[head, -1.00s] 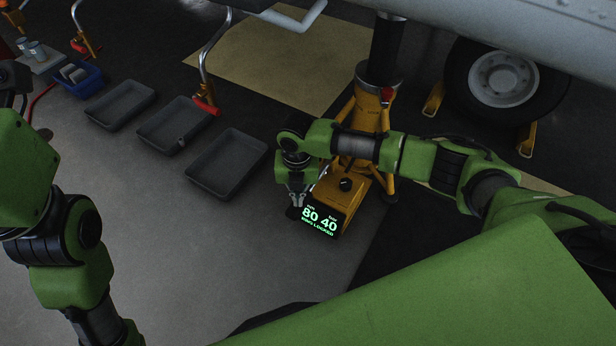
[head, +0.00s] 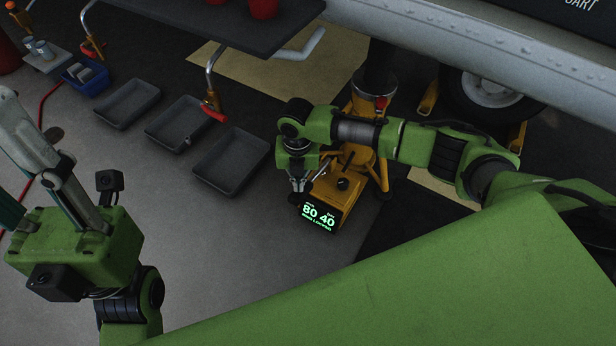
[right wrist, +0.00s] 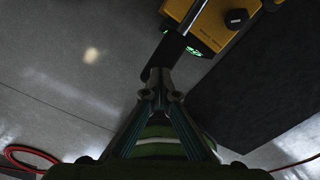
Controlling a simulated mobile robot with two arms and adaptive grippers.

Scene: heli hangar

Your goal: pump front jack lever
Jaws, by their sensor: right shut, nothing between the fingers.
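The yellow front jack (head: 358,136) stands on the floor under the aircraft, partly hidden by my right arm. Its yellow pump box (head: 338,190) carries a black knob and a display (head: 319,215) that reads 80 and 40 in green. In the right wrist view the box (right wrist: 205,22) is at the top, just ahead of the fingers. My right gripper (head: 298,192) is shut and empty beside the left edge of the box.
Several grey trays (head: 232,162) lie on the floor left of the jack. A blue bin (head: 86,76) stands farther left. A dark raised tabletop (head: 215,22) is above them. An aircraft wheel (head: 492,95) is at the right.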

